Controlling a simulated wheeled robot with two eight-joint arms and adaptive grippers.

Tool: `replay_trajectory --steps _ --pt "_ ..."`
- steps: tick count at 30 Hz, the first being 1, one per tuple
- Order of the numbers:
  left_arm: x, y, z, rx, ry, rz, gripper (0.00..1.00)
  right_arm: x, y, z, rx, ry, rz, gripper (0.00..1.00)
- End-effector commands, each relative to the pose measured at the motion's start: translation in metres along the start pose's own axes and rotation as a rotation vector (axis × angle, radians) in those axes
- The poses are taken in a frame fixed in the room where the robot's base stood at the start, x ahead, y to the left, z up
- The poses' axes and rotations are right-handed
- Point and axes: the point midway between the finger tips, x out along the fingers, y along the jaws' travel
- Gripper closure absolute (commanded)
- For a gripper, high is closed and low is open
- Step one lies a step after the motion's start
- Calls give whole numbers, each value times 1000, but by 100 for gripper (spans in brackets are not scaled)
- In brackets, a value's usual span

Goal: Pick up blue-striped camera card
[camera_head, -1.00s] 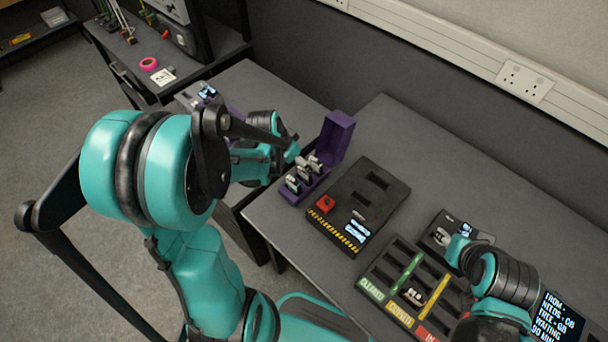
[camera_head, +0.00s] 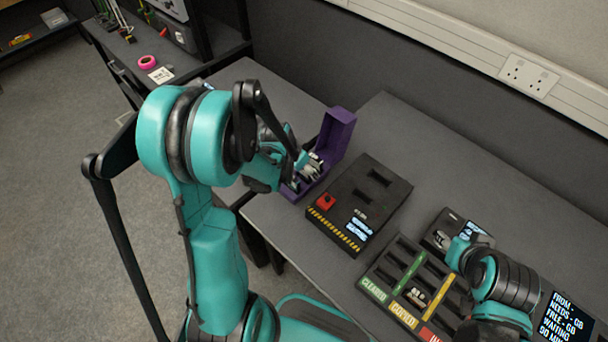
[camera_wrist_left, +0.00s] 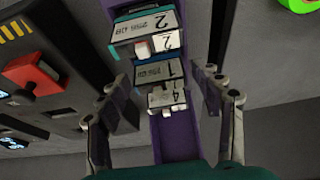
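The purple case (camera_head: 338,132) stands open on the table and holds a row of camera cards, partly hidden by my left gripper in the head view. In the left wrist view, the blue-striped card (camera_wrist_left: 157,76), marked 1, sits between a teal-striped card (camera_wrist_left: 146,40), marked 2, and a pale card (camera_wrist_left: 166,98), marked 4. My left gripper (camera_wrist_left: 160,88) is open, with its fingers on either side of the row near the blue-striped and pale cards; contact is not visible. My right gripper (camera_head: 450,246) is by a small black reader (camera_head: 437,232); its fingers are unclear.
A black box with a red button (camera_head: 368,194) stands just right of the case. In front is a sorting tray (camera_head: 377,273) with coloured strips and a card inside. A text screen (camera_head: 563,318) is at the lower right. The table's back is clear.

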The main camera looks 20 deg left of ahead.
Motion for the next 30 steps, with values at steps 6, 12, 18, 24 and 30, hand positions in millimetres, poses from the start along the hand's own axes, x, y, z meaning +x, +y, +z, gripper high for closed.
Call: replay_trajectory --steps 6,12,18,24,30 --pt "0 0 0 0 0 0 82 0 0 0 0 0 0 60" --pt "0 0 0 0 0 0 82 0 0 0 0 0 0 60" --pt "-8 0 -3 0 0 0 82 -3 0 -2 0 0 0 60" --pt "-34 0 -14 0 0 0 82 -14 0 -10 0 0 0 60" --pt "-51 29 -39 6 1 2 82 -22 0 -16 0 0 0 60"
